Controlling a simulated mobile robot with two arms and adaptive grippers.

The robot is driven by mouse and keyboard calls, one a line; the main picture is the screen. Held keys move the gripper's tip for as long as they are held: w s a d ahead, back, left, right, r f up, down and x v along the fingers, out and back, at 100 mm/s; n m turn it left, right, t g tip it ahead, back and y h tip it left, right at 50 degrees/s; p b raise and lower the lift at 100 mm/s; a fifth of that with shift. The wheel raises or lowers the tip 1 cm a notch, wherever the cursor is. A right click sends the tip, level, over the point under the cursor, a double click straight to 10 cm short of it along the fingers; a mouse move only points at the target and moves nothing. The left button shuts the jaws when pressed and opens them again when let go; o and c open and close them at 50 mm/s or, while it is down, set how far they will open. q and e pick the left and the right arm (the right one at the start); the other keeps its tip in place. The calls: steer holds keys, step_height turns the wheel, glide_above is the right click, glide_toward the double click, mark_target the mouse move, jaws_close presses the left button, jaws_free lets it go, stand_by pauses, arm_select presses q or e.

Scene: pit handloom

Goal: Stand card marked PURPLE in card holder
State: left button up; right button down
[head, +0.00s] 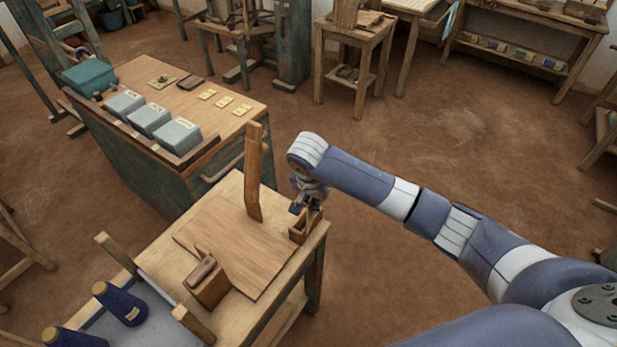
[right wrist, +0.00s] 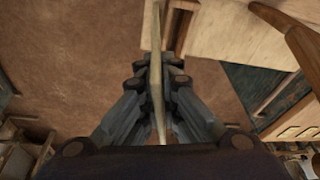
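My right gripper (head: 308,203) is shut on a thin pale card (right wrist: 157,80), seen edge-on between its fingers in the right wrist view. Its marking cannot be read. The gripper is at the right edge of the near wooden table (head: 290,262), just above a small wooden holder (head: 298,231). The holder also shows in the right wrist view (right wrist: 184,30), close to the card's far end. I cannot tell whether the card touches it or is inside it. Several small pale cards (head: 224,101) lie on the far bench. My left gripper is not in view.
An upright wooden piece (head: 254,172) stands close left of the right gripper. A wooden block (head: 207,283) and a flat board (head: 235,240) are on the near table. Grey boxes (head: 178,135) stand on the far bench (head: 235,125). The floor to the right is open.

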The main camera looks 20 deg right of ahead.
arm_select(q)
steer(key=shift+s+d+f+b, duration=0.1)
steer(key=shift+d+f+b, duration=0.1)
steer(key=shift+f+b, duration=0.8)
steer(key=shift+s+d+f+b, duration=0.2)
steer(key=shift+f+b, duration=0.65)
steer(key=shift+b, duration=0.3)
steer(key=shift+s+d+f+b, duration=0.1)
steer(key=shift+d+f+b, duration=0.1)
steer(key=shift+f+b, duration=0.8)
arm_select(e)
steer(key=shift+w+a+f+m+g+h, duration=0.15)
steer(key=shift+w+f+m, duration=0.4)
steer(key=shift+f, duration=0.6)
steer(key=shift+w+a+f+m+g+h, duration=0.1)
steer(key=shift+w+f+m, duration=0.35)
steer(key=shift+f, duration=0.75)
steer(key=shift+w+a+f+m+g+h, duration=0.15)
steer(key=shift+w+f+m, duration=0.15)
steer(key=shift+w+f, duration=0.65)
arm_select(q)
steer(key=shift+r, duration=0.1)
arm_select(e)
steer(key=shift+s+f, duration=0.2)
steer(key=c, duration=1.7)
jaws_free()
